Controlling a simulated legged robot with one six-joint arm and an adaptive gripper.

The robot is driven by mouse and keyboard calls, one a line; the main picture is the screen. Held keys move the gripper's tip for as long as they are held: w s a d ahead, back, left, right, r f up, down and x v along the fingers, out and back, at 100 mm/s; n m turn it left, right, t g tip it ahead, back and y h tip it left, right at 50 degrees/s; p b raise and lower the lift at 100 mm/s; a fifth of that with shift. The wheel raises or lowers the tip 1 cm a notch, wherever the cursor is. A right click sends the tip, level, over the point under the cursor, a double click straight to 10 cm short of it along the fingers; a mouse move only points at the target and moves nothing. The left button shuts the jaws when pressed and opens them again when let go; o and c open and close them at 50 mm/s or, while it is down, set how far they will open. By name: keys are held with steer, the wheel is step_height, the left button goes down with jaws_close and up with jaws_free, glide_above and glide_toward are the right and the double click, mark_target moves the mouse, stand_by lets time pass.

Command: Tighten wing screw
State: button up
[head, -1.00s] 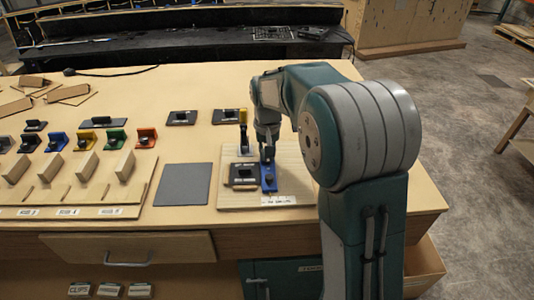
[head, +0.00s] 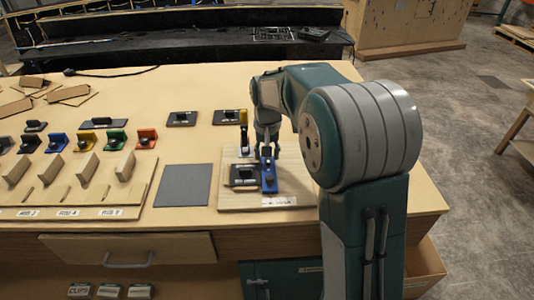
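A blue bracket (head: 269,180) sits on the light wooden board (head: 300,184) at the table's right front, beside a dark block (head: 242,174). A small dark part, possibly the wing screw, shows on top of the bracket; it is too small to make out clearly. My gripper (head: 267,156) points down just above and behind the blue bracket. Its two fingers show apart, one on each side. Whether they touch the dark part I cannot tell. My arm comes in from the right.
A yellow-and-black upright tool (head: 243,125) stands close to the left of my gripper. A grey mat (head: 183,185) lies left of the board. Several coloured brackets (head: 115,138) and wooden blocks stand farther left. Dark plates (head: 182,118) lie behind. The table's front edge is near.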

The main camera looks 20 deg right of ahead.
step_height(320, 180, up, 12)
stand_by(0.6)
